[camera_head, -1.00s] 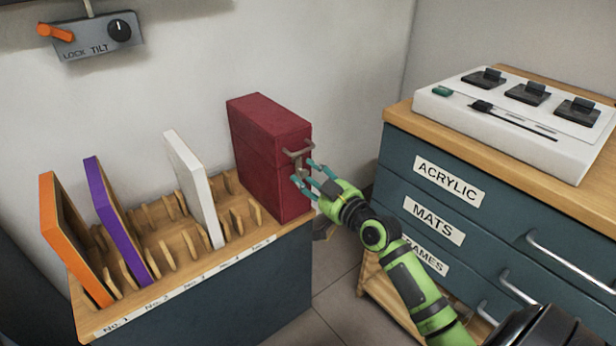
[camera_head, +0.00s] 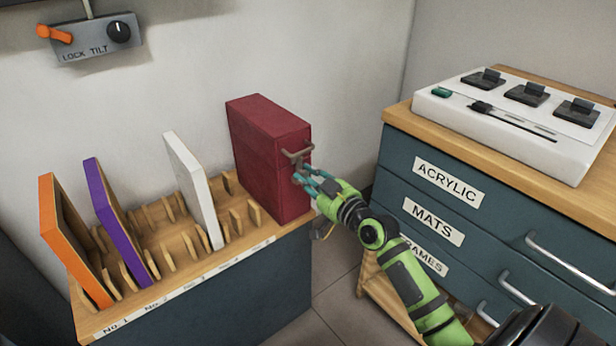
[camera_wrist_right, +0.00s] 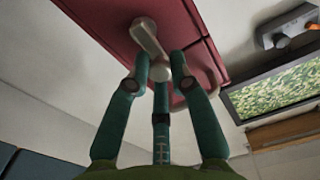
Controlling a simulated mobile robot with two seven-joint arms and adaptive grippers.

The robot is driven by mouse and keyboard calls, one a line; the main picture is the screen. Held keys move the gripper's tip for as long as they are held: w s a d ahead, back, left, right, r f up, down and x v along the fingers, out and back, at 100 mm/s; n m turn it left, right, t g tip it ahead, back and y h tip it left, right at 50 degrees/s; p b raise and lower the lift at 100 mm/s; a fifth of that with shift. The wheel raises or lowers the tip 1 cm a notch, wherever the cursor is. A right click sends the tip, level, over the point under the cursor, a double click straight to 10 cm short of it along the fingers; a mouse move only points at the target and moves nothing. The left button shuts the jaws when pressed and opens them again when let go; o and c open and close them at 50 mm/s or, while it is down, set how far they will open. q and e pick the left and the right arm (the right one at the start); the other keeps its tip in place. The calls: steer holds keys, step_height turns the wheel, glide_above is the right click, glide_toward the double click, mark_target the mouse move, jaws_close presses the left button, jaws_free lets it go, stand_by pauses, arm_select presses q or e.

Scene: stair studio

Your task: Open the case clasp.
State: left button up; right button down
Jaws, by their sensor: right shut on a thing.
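The red case (camera_head: 270,150) stands upright at the right end of the wooden rack. Its grey metal clasp (camera_head: 297,154) is on the narrow side facing my right arm, with a crossbar at the top. My right gripper (camera_head: 301,176) is at the lower part of the clasp, its teal fingers shut on it. In the right wrist view the teal fingers (camera_wrist_right: 160,72) close around the rounded end of the pale clasp (camera_wrist_right: 150,40), with the red case (camera_wrist_right: 105,22) behind. The exact contact is partly hidden by the fingers. My left gripper is not in view.
The wooden rack (camera_head: 190,285) holds an orange panel (camera_head: 52,235), a purple panel (camera_head: 112,215) and a white panel (camera_head: 190,180). A teal drawer cabinet (camera_head: 490,220) with a white switch box (camera_head: 500,125) stands at right, close to my right arm. Wall and floor gap lie between.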

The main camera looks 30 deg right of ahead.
steer(key=shift+w+d+f+m, duration=0.1)
steer(key=shift+d+f+m, duration=0.3)
steer(key=shift+m, duration=2)
steer(key=shift+d+f+m, duration=0.1)
steer(key=shift+d+m, duration=0.55)
steer(key=shift+m, duration=1.75)
steer(key=shift+w+d+f+m, duration=0.15)
steer(key=shift+d+m, duration=0.4)
steer(key=shift+m, duration=1.85)
steer(key=shift+s+f, duration=0.1)
steer(key=c, duration=1.1)
jaws_free()
steer(key=shift+f, duration=0.2)
